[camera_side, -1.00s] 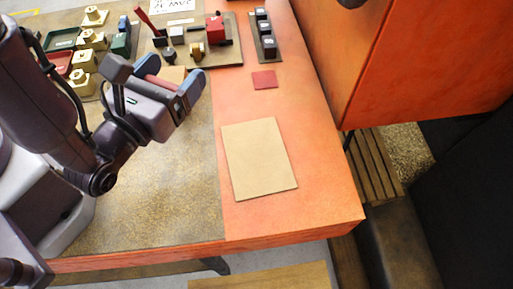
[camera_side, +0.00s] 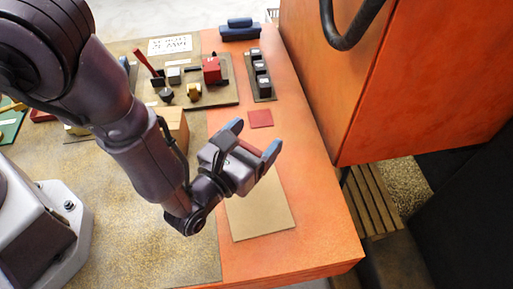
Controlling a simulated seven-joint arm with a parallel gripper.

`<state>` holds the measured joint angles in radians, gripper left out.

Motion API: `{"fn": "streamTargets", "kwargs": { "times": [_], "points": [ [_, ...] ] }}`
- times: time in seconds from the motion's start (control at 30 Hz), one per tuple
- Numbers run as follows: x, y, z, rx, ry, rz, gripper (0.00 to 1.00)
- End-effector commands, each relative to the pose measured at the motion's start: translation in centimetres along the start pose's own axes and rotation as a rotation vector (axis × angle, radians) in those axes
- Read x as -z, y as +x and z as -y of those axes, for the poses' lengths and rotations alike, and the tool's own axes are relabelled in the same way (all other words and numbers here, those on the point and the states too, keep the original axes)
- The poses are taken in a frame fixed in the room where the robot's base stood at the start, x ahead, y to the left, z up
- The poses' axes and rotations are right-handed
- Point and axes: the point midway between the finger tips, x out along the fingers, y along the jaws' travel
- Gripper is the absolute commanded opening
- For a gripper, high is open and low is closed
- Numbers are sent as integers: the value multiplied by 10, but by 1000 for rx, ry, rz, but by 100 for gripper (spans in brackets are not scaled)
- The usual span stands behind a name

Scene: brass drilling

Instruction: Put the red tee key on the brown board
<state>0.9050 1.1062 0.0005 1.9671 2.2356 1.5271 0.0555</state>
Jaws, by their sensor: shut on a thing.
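The brown board (camera_side: 262,217) is a flat tan rectangle on the orange right side of the table; its far part is hidden by my gripper. My gripper (camera_side: 252,139) is above the board's far end, with its two blue fingertips apart, pointing away from the camera. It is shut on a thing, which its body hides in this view. A red strip showed between the fingers a second ago, so I take the held thing to be the red tee key. The key itself cannot be made out now, nor its height above the board.
A small red square (camera_side: 260,118) lies beyond the board. A dark rack (camera_side: 260,75) and a tool board (camera_side: 222,99) with a red block (camera_side: 211,69) and a red-handled tool (camera_side: 147,66) stand farther back. A tall orange cabinet (camera_side: 410,80) rises at the right.

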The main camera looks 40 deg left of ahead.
Motion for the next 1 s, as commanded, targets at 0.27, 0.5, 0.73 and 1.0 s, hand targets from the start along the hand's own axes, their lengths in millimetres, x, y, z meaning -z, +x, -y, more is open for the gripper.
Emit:
{"fn": "streamTargets", "kwargs": {
  "times": [0.27, 0.5, 0.73, 1.0],
  "points": [
    [32, 6, 4, 0, 0, 1, 42],
    [37, 6, 4, 0, -2, 3, 42],
    [41, 5, 4, 0, -1, 3, 42],
    [40, 5, 4, 0, -1, 0, 100]
  ]
}}
